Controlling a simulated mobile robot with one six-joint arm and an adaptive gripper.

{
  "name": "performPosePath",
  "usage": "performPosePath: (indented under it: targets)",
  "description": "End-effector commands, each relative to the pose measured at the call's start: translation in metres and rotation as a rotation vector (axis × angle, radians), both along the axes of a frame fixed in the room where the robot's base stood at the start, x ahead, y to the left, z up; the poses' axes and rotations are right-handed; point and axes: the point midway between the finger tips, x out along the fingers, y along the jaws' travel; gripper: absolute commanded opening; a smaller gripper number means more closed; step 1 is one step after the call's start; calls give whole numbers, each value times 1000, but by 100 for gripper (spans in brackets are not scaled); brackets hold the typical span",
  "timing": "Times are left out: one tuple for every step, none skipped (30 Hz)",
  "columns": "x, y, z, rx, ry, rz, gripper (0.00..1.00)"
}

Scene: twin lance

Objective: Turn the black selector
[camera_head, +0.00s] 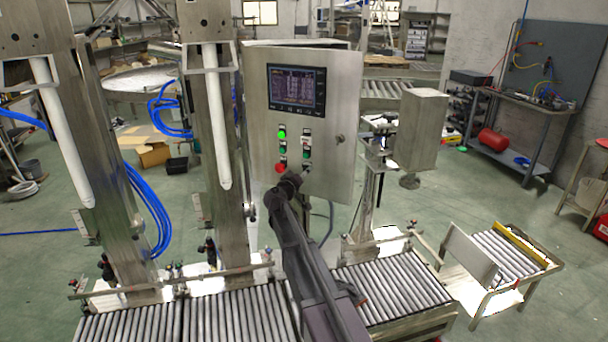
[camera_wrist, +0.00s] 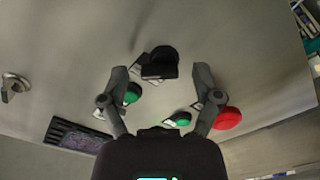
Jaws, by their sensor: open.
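The black selector (camera_wrist: 160,62) sticks out of the grey panel in the wrist view, upper middle. It lies between and slightly beyond the tips of my gripper (camera_wrist: 161,74), whose two fingers are apart. I see no finger touching it. In the head view the control panel (camera_head: 338,130) is a steel cabinet door with a screen, and my gripper (camera_head: 291,183) is in front of its lower buttons. The selector is small and partly hard to make out there.
A green button (camera_wrist: 132,93) is close to the left finger. Another green button (camera_wrist: 183,118) and a red button (camera_wrist: 228,118) are near the right finger. The screen (camera_head: 297,89) is above the buttons in the head view. A roller conveyor (camera_head: 395,293) runs below the panel.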

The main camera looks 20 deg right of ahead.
Motion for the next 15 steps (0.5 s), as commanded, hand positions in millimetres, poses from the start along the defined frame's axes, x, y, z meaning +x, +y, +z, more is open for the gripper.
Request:
performPosePath:
  targets:
    - [-3, 2, 0, 0, 0, 0, 81]
    - [-5, 4, 0, 0, 0, 0, 81]
    - [-7, 6, 0, 0, 0, 1, 81]
    - [-10, 8, 0, 0, 0, 1, 81]
    - [-12, 10, 0, 0, 0, 1, 81]
    - [-16, 13, 0, 0, 0, 1, 81]
    - [-19, 16, 0, 0, 0, 1, 81]
    - [-22, 18, 0, 0, 0, 1, 81]
    - [-26, 22, 0, 0, 0, 1, 81]
    - [-30, 26, 0, 0, 0, 1, 81]
    - [-33, 29, 0, 0, 0, 1, 81]
    - [-38, 34, 0, 0, 0, 1, 81]
    - [-42, 37, 0, 0, 0, 2, 81]
    - [-46, 40, 0, 0, 0, 2, 81]
    - [-50, 44, 0, 0, 0, 2, 81]
